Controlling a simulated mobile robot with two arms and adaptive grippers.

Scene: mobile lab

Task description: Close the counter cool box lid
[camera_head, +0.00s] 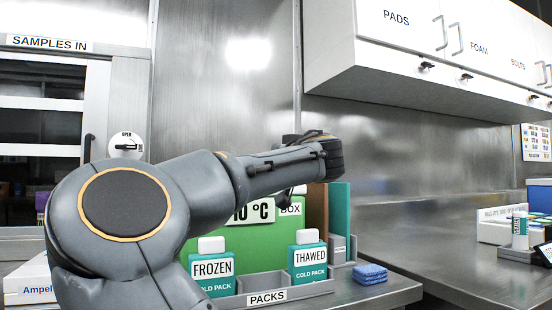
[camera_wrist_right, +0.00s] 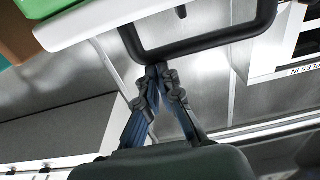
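The green cool box (camera_head: 266,240) stands on the counter behind the cold packs, mostly hidden by my arm in the head view. In the right wrist view, a white edge that looks like its lid (camera_wrist_right: 85,22) shows beside a green part, with a black bar handle (camera_wrist_right: 210,48) next to it. How far the lid is open cannot be told. My right gripper (camera_wrist_right: 157,72) has its fingertips together, right at the handle bar; I see nothing between them, and contact is unclear. In the head view no fingertips show. My left gripper is not in view.
Frozen (camera_head: 212,265) and thawed (camera_head: 307,262) cold packs stand in the grey packs rack (camera_head: 283,294) before the box. Blue cloths (camera_head: 370,274) lie to the right. A white overhead cabinet (camera_head: 400,55) hangs at upper right. A white box (camera_head: 28,283) is at lower left.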

